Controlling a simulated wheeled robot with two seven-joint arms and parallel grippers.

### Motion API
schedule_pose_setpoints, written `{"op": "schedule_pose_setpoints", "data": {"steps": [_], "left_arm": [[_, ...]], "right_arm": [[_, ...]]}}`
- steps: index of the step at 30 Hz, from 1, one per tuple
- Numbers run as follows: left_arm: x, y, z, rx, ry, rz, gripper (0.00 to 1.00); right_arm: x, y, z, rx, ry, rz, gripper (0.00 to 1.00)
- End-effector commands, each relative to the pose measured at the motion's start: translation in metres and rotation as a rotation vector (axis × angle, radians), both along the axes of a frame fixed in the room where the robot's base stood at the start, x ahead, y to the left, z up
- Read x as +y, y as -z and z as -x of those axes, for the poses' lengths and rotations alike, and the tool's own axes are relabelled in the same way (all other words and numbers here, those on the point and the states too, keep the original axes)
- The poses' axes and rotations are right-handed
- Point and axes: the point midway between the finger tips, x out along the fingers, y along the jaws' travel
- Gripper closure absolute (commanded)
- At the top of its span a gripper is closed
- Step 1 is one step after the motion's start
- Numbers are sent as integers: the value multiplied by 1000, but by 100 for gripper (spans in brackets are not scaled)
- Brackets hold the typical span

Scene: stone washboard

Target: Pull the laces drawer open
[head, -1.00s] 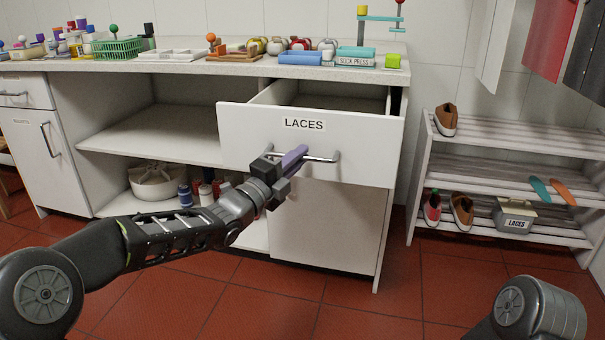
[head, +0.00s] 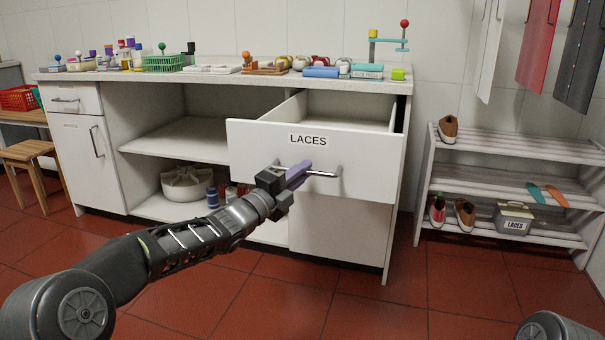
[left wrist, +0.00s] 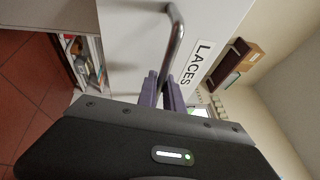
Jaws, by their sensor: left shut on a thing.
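The laces drawer (head: 260,140), white with a "LACES" label (head: 308,139), stands pulled out from the upper right of the white counter unit. Its inside shows as bare from above. My left gripper (head: 297,174) is shut on the drawer's metal bar handle (head: 323,174). In the left wrist view, the two purple-grey fingers (left wrist: 163,92) close around the handle (left wrist: 177,38), with the label (left wrist: 196,64) beside them. My right gripper is not in view; only a part of my right arm shows at the bottom right.
The countertop (head: 225,84) carries a green basket (head: 164,63), a blue roll (head: 321,72) and other small items. A shoe rack (head: 505,150) with shoes and a grey laces box (head: 513,217) stands at right. A wooden stool (head: 28,150) is at left. The red tiled floor in front is clear.

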Motion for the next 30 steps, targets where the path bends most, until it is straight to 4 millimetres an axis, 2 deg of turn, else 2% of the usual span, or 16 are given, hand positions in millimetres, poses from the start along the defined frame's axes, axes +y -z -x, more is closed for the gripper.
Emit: {"op": "schedule_pose_setpoints", "data": {"steps": [2,3,11,22,30], "left_arm": [[0,1,0,1,0,-1,100],[0,1,0,1,0,-1,88],[0,0,0,0,0,0,68],[4,1,5,-1,0,-1,68],[26,7,36,1,-1,-2,68]], "right_arm": [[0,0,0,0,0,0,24],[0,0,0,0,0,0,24],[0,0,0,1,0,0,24],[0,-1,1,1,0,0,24],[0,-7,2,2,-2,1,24]]}}
